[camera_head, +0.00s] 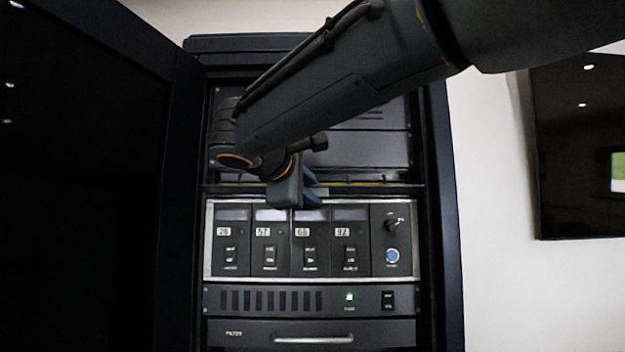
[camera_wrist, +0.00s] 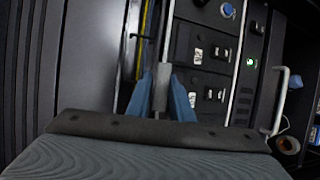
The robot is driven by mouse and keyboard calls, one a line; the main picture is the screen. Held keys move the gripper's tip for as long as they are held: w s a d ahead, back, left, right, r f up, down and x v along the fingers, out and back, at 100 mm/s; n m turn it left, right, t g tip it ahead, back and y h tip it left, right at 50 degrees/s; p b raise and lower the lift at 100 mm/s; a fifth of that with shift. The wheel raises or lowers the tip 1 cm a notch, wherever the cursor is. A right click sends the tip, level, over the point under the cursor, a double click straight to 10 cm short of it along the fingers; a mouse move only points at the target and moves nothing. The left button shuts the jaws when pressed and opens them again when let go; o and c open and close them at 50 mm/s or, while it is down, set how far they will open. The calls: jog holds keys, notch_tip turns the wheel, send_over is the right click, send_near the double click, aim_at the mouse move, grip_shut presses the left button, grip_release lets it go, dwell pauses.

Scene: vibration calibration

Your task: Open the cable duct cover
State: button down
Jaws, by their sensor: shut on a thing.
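The cable duct cover (camera_head: 385,190) is a narrow dark strip across the rack, just above the silver-framed control panel. A yellow line (camera_head: 350,183) shows right behind its upper edge; it also shows in the wrist view (camera_wrist: 146,28). My gripper (camera_head: 318,193) is at the middle of the strip. Its blue fingers are shut on a small grey tab, seen between them in the wrist view (camera_wrist: 160,88). The tab appears to belong to the cover, but my gripper hides where it joins. I cannot tell how far the cover is tilted.
The control panel (camera_head: 380,235) with numbered modules, switches and a blue button sits right below my gripper. A unit with a green light (camera_head: 330,299) and a drawer with a handle (camera_head: 315,338) are lower. The open cabinet door (camera_head: 85,180) stands at left. A wall screen (camera_head: 580,150) hangs at right.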

jog(key=shift+f, duration=0.3)
jog(key=c, duration=1.7)
grip_release()
jog(key=shift+o, duration=0.2)
jog(key=shift+r, duration=0.3)
jog(key=b+v, duration=0.1)
jog(key=v, duration=0.7)
jog(key=shift+b, duration=0.35)
